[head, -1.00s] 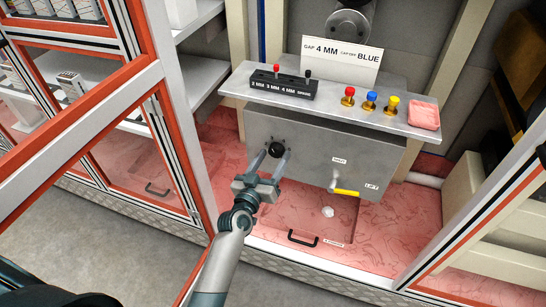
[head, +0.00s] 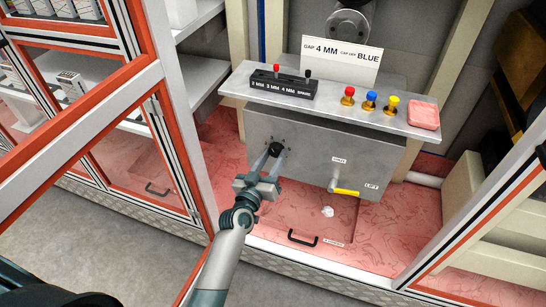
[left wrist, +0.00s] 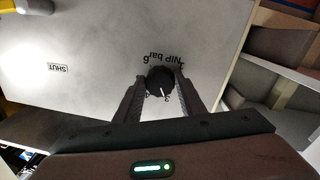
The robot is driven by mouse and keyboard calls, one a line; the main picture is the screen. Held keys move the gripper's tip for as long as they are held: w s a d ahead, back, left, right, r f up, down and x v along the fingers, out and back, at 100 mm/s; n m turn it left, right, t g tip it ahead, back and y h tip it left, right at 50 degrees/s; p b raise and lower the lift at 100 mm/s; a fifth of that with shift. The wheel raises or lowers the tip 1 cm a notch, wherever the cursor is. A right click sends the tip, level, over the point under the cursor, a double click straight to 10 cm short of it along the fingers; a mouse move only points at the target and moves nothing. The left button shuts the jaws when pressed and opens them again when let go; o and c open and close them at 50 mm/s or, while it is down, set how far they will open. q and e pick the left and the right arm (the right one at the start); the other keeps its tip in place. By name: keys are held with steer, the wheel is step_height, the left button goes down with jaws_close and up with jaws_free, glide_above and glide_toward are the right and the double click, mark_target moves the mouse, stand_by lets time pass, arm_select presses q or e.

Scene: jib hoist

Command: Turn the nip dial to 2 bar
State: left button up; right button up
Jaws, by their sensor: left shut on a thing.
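The nip dial (head: 277,148) is a round black knob on the grey front panel (head: 310,155) of the hoist box. My left gripper (head: 268,155) is shut on the dial, one finger on each side. In the left wrist view the dial (left wrist: 160,82) sits between the fingertips (left wrist: 160,88). Its lettering "Nip bar" appears upside down above it. A white pointer line on the knob points down and slightly right in that view, towards a numeral partly hidden near the fingers. My right gripper is not in view.
A yellow-handled valve (head: 345,192) lies to the right on the same panel. The shelf above holds a slotted black block (head: 282,86), red, blue and yellow knobs (head: 370,101) and a pink cloth (head: 424,115). An orange-framed door (head: 150,75) stands at left.

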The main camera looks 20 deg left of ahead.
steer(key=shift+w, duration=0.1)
arm_select(q)
steer(key=n, duration=0.2)
steer(key=shift+n, duration=0.4)
steer(key=n, duration=0.2)
steer(key=shift+d+n+p, duration=0.1)
steer(key=shift+n+p, duration=0.3)
steer(key=n, duration=0.2)
steer(key=shift+n, duration=0.3)
steer(key=shift+d+n+t, duration=0.1)
steer(key=shift+n+t, duration=0.2)
steer(key=shift+n, duration=0.7)
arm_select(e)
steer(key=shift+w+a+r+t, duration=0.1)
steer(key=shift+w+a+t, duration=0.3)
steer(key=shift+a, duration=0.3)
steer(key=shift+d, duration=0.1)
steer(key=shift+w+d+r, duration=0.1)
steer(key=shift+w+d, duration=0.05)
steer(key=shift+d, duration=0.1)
arm_select(q)
steer(key=o, duration=1)
steer(key=shift+o, duration=0.2)
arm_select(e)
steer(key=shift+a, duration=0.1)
